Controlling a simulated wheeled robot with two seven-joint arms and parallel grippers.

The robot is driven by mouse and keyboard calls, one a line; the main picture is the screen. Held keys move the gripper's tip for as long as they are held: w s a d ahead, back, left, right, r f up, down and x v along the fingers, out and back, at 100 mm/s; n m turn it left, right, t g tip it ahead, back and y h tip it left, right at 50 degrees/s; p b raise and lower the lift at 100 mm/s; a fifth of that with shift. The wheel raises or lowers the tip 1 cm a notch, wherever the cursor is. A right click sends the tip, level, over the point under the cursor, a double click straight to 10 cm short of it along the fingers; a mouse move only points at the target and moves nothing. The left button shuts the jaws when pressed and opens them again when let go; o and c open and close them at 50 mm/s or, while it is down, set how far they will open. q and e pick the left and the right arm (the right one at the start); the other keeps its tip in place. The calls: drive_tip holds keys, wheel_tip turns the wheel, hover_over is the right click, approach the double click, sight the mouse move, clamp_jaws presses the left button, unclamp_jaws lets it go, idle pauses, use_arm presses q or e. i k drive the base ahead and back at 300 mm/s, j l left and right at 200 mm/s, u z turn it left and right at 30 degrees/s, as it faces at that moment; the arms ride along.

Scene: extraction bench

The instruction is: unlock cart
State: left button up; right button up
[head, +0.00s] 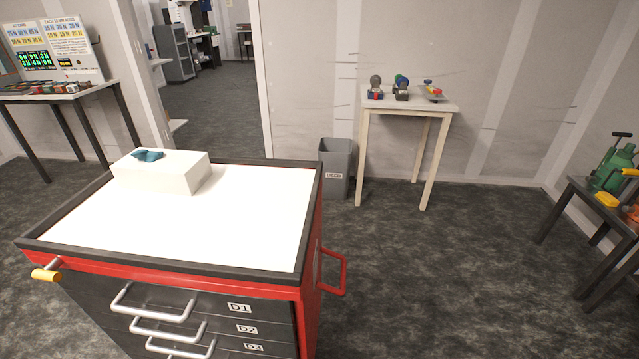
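The cart (310,285) stands at the lower left in the head view, with a red body, dark drawer fronts and a white top with a dark rim. Its drawers D1 (255,309), D2 (262,329) and D3 (268,348) look shut, each with a pale bar handle. A small lever with a yellow grip (46,274) sticks out at the cart's front left corner; I cannot tell whether it is the lock. A red side handle (345,272) is on the right side. The cart's lower part is cut off by the frame. Neither gripper is in view.
A white block (180,178) with a teal object (148,155) sits on the cart top. A grey bin (336,165) and a small table (430,104) with tools stand behind. A dark table (575,195) is at right. Carpet between is clear.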

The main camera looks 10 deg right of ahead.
sight(48, 274)
drive_tip(key=z, duration=0.4)
drive_tip(key=u, duration=2.05)
drive_tip(key=l, duration=0.1)
